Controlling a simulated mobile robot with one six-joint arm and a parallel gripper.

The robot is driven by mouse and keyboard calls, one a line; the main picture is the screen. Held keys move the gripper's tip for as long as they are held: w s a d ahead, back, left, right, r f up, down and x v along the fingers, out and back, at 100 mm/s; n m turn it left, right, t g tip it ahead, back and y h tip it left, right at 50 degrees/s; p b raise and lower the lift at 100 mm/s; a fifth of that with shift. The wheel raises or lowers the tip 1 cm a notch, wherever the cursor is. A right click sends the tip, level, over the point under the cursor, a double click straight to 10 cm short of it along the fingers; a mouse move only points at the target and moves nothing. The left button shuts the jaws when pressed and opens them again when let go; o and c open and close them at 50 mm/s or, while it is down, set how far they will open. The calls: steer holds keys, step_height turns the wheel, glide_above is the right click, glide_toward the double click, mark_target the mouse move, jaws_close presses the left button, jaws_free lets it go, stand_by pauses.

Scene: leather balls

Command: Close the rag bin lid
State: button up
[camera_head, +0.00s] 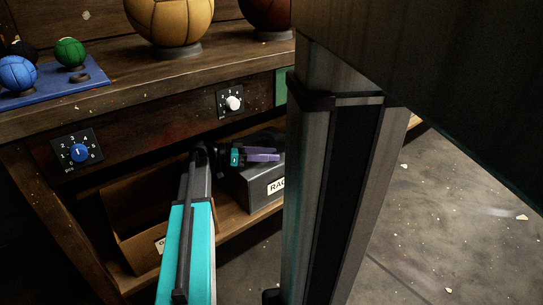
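The rag bin (264,186) is a dark grey box with a white label, partly readable as "RAG". It stands on the lower shelf under the bench, right of the middle. My gripper (277,154), with purple fingers, is just over the top of the bin. The fingers look close together, but I cannot tell whether they are apart or touching the bin. The bin's lid cannot be made out clearly; my gripper, the shadow and my column hide the back and right side.
An open brown box (125,206) with a white label stands on the lower shelf, left of my arm. The bench front has a blue dial (79,153) and a white dial (234,103). Balls stand on the bench top, and a blue tray (52,86) holds small ones.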

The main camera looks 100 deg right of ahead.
mark_target(252, 164)
steer(key=shift+w+a+r+p, duration=0.15)
steer(key=shift+w+p, duration=0.3)
steer(key=shift+w, duration=0.6)
steer(key=shift+w+d+r+p, duration=0.15)
steer(key=shift+w+p, duration=0.3)
steer(key=shift+w, duration=0.65)
steer(key=shift+w+a+r+p, duration=0.1)
steer(key=shift+w+r+p, duration=0.25)
steer(key=shift+w, duration=0.7)
steer(key=shift+f, duration=0.1)
